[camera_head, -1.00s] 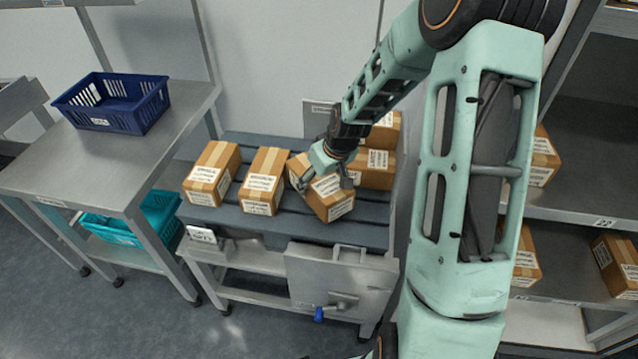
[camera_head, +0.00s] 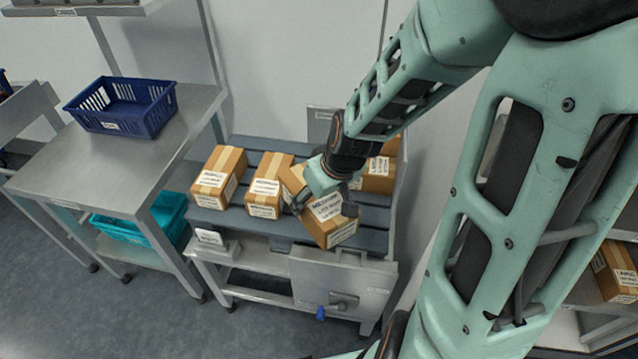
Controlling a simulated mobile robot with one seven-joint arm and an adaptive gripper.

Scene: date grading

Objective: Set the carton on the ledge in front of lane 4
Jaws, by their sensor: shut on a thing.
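My gripper (camera_head: 325,203) is shut on a brown carton (camera_head: 336,233) with white labels, at the right part of the slatted grey rack. The carton sits tilted in the jaws, with its near end toward the rack's front edge; I cannot tell whether it touches the slats. My wrist hides part of its top. Several other cartons are on the rack: one at the left (camera_head: 218,177), one in the middle (camera_head: 268,185), and one behind my gripper (camera_head: 376,176). No lane number is readable. I cannot make out which part is the ledge in front of lane 4.
A steel table (camera_head: 60,165) with a blue crate (camera_head: 122,104) stands at the left, a teal crate (camera_head: 140,228) below it. A small sign (camera_head: 211,238) and a metal panel (camera_head: 342,280) are at the rack's front. Shelving with a carton (camera_head: 614,270) is at the right.

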